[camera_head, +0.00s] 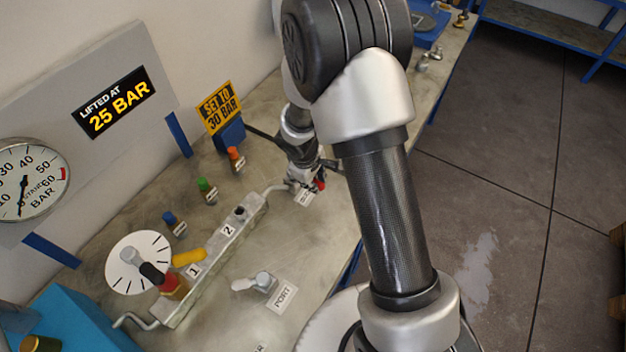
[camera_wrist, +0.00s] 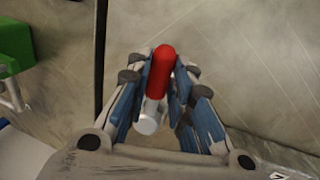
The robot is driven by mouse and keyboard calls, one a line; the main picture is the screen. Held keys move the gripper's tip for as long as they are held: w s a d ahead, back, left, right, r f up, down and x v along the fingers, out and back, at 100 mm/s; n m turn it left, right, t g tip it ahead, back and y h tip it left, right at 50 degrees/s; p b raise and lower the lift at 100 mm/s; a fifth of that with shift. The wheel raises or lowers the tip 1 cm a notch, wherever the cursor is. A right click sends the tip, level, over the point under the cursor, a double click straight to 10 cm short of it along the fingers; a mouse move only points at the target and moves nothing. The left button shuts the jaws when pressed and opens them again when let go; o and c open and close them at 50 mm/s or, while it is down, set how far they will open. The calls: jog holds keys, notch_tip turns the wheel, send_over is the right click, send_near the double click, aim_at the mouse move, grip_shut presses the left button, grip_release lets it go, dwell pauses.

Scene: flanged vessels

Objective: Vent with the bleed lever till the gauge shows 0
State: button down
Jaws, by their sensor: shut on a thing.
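The bleed lever has a red grip (camera_wrist: 163,68) on a pale metal stem (camera_wrist: 147,122); it shows between the fingers in the wrist view. My gripper (camera_wrist: 160,78) is shut on this red grip. In the head view my gripper (camera_head: 310,178) is at the far end of the manifold, with a bit of red showing at its fingers and much of the lever hidden. The round gauge (camera_head: 40,185) is at the left edge, partly cut off. Its needle points down, slightly left, near the low end of the scale; the exact value is unclear.
The manifold (camera_head: 215,250) carries numbered tags, a yellow lever (camera_head: 188,257) and a dial (camera_head: 130,262) with a black-and-red handle. Blue, green and orange plugs stand behind it. Signs read "LIFTED AT 25 BAR" and "SET TO 30 BAR". A port fitting (camera_head: 262,282) stands in front.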

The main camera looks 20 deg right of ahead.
jog(key=shift+w+r, duration=0.1)
jog(key=c, duration=1.4)
grip_release()
jog(key=v, duration=1.2)
